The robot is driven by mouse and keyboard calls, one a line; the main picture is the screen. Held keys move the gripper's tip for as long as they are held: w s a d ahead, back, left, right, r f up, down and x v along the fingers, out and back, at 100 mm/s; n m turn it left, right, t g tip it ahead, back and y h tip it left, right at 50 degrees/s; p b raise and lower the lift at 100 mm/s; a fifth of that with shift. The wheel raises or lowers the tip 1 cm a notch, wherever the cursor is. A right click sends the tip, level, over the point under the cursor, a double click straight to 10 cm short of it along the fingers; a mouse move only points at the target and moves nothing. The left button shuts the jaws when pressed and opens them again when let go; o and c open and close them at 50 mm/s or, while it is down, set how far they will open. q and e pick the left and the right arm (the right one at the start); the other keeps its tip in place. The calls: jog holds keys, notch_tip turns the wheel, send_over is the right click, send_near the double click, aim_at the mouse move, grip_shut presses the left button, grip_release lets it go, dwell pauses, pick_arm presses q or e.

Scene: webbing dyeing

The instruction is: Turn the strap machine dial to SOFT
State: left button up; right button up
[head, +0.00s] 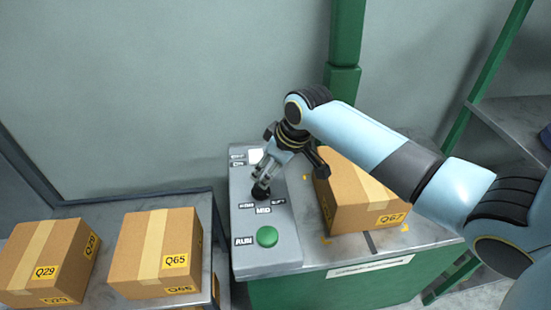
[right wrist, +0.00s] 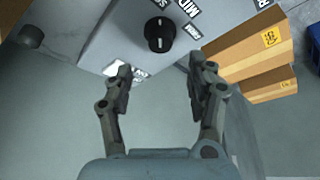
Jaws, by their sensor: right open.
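The strap machine's control panel (head: 281,249) is a grey sloped box on the green-sided bench. Its black round dial (head: 261,194) shows just below my right gripper (head: 263,180) in the head view, partly covered by it. In the right wrist view the dial (right wrist: 159,35) carries white marks, with MID and two other labels around it. Which label it points at I cannot tell. My right gripper (right wrist: 161,76) is open and empty, its fingertips short of the dial and on either side of it in that picture. My left gripper is out of view.
A green RUN button (head: 267,237) sits on the panel's near end. A carton marked Q67 (head: 352,199) stands close to the panel's right. Cartons marked Q65 (head: 140,250) and Q29 (head: 35,260) stand on the left table. A green post (head: 345,45) rises behind.

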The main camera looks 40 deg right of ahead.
jog(key=v, duration=0.4)
dwell(0.5)
